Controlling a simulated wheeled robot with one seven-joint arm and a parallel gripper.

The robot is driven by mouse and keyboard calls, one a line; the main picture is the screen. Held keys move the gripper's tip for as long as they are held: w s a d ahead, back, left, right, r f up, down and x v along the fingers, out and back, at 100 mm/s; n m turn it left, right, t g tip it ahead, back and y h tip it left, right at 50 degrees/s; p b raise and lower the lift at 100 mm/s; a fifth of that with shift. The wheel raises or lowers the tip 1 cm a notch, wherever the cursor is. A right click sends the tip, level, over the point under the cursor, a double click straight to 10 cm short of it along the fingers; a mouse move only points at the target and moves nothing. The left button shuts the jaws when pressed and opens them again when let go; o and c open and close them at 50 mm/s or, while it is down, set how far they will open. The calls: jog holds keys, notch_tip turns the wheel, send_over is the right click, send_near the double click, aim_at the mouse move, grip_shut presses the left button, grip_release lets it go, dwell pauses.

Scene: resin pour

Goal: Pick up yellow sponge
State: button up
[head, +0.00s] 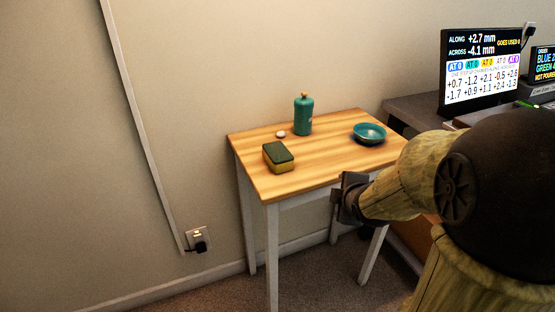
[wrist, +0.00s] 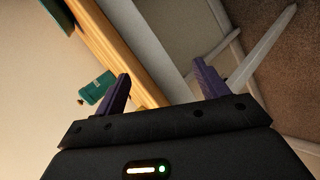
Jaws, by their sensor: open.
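The yellow sponge (head: 278,157) has a dark green top and lies flat near the front left of the small wooden table (head: 315,178). My gripper (head: 345,198) is at the table's front right side, low and near the edge, well to the right of the sponge and apart from it. In the wrist view my gripper (wrist: 160,88) shows two purple fingers spread wide with nothing between them. The table's edge and white legs show beyond the fingers. I cannot make out the sponge for sure in the wrist view.
A teal bottle (head: 303,116) stands at the back of the table, with a small white round thing (head: 281,134) beside it. A teal bowl (head: 369,133) sits at the right. A dark desk with screens (head: 484,68) stands further right. The tabletop's front middle is clear.

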jog(key=s+a+f+m+g, duration=0.2)
jog(key=s+f+m+g, duration=0.1)
jog(key=s+m, duration=0.4)
jog(key=s+a+f+m+g+b, duration=0.1)
jog(key=s+a+f+m+g, duration=0.2)
jog(key=s+f+m, duration=0.3)
jog(key=s+m+g, duration=0.1)
jog(key=m, duration=0.1)
jog(key=shift+s+a+f+m+g, duration=0.2)
jog(key=shift+s+a+m+g, duration=0.05)
jog(key=shift+a+m+g, duration=0.05)
jog(key=shift+c, duration=0.2)
